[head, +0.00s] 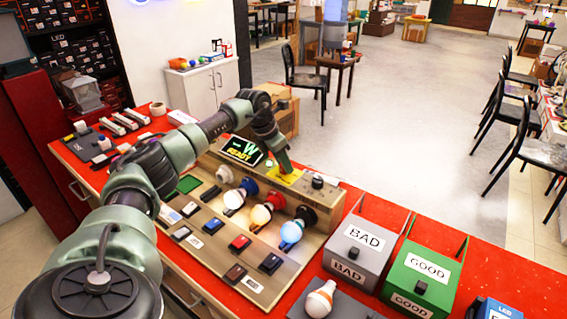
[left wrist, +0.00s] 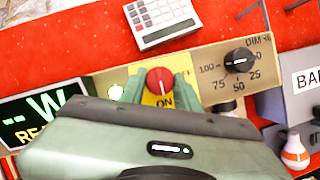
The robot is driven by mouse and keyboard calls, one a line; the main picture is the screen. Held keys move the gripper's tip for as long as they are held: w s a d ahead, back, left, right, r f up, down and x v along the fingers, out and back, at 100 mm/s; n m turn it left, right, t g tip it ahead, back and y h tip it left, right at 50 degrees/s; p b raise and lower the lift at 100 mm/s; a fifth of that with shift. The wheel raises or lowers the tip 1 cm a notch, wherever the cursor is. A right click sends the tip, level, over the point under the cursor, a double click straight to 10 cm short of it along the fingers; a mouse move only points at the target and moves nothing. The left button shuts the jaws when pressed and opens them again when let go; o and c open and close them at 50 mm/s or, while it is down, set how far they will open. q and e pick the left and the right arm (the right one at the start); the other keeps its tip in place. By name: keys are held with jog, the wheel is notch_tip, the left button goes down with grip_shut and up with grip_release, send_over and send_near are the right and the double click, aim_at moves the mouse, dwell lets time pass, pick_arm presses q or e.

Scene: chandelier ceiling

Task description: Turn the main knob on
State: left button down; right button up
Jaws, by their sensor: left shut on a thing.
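The main knob (left wrist: 159,80) is round and red, on a yellow plate (left wrist: 152,98) marked ON, in the left wrist view. My left gripper (left wrist: 160,88) is shut on it, one green finger on each side. In the head view the left gripper (head: 285,170) reaches down to the yellow plate (head: 297,178) at the back of the wooden test panel (head: 215,255), and the knob is hidden there. The display (head: 241,150) beside it is lit and reads "- W READY". My right gripper is not in view.
A black dimmer knob (left wrist: 239,60) sits right of the main knob. The grey BAD box (head: 365,238) and green GOOD box (head: 427,265) stand to the right. A calculator (left wrist: 163,20) lies behind the panel.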

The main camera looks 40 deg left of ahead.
pick_arm(q)
jog(key=shift+r, duration=0.1)
jog(key=c, duration=1)
grip_release()
jog(key=b+v, duration=0.1)
jog(key=v, duration=0.6)
jog(key=shift+s+a+r, duration=0.1)
jog(key=shift+s+r, duration=0.05)
jog(key=shift+r, duration=0.15)
